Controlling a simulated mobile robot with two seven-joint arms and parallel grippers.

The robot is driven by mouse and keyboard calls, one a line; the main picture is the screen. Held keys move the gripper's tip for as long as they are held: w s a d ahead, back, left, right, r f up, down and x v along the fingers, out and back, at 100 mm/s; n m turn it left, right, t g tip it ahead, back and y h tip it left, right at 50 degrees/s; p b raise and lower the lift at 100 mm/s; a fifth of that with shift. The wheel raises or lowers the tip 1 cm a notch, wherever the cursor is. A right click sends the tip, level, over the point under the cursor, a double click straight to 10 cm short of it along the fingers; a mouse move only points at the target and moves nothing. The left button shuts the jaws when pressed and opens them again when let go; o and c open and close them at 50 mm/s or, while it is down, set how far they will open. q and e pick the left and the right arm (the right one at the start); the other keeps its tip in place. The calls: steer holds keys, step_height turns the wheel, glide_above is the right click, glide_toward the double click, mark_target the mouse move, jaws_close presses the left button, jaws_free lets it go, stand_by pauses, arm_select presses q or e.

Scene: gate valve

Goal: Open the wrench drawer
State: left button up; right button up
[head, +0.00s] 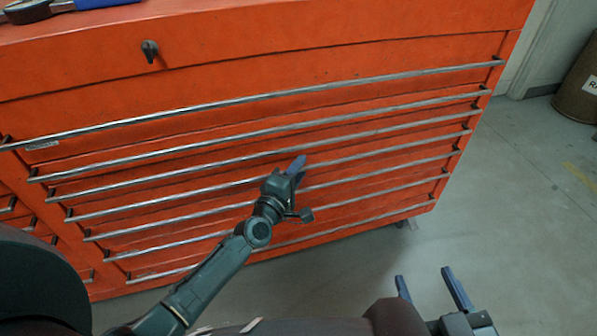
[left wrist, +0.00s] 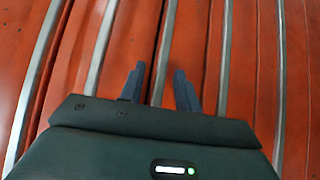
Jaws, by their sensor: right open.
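The red tool chest (head: 250,58) has a stack of wide drawers, each with a long metal bar handle; the top bar (head: 250,98) is the longest. I cannot tell which drawer holds wrenches. All these drawers look shut. My left gripper (head: 295,168) is in front of the middle drawers, near a mid-stack bar. In the left wrist view its fingers (left wrist: 160,88) are apart, with one bar (left wrist: 162,60) running in line between them; I see no contact. My right gripper (head: 430,284) is open and empty above the floor at the lower right.
Tools with blue handles (head: 90,3) lie on the chest top. A black knob (head: 150,51) sticks out of the upper panel. Narrower drawers (head: 20,220) are at the left. A brown barrel (head: 580,85) stands at the far right. The grey floor (head: 510,200) right of the chest is clear.

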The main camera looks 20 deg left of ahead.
arm_select(q)
steer(key=shift+w+d, duration=0.1)
steer(key=shift+w, duration=0.1)
jaws_close()
stand_by(0.6)
